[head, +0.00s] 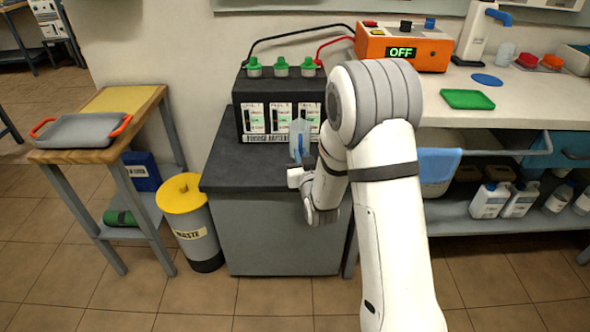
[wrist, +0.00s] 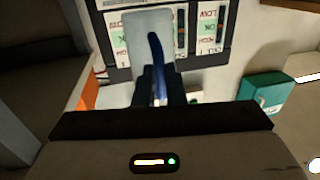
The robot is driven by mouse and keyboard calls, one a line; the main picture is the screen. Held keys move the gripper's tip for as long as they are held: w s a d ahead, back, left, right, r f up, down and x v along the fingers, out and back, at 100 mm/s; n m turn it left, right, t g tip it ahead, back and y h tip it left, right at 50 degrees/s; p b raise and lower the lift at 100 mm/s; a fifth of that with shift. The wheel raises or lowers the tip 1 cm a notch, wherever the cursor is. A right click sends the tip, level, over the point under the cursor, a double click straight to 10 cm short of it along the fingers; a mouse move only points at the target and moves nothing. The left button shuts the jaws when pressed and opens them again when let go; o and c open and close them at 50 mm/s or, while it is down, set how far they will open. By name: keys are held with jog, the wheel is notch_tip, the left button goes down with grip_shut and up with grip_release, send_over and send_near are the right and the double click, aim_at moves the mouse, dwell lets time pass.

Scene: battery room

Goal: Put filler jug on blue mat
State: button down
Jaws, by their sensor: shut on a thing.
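The filler jug (head: 297,139) is a translucent pale-blue vessel with a darker blue handle. My gripper (head: 299,165) is shut on it and holds it in front of the battery, at the front of the dark cabinet top. In the wrist view, my gripper (wrist: 158,92) grips the blue handle, with the clear jug body (wrist: 140,40) beyond it. I cannot tell whether the jug touches the cabinet top. The blue mat (head: 487,79) is a small round disc lying bare on the white counter at the right.
The battery (head: 283,124) carries green caps and stands on the dark cabinet (head: 225,172). On the counter are an orange charger (head: 403,46) reading OFF, a green mat (head: 467,99) and a white dispenser (head: 474,35). A yellow-lidded waste bin (head: 183,195) stands left of the cabinet.

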jog(key=shift+f+b, duration=0.4)
jog(key=shift+f, duration=1.5)
jog(key=shift+f, duration=0.15)
jog(key=c, duration=1.5)
grip_release()
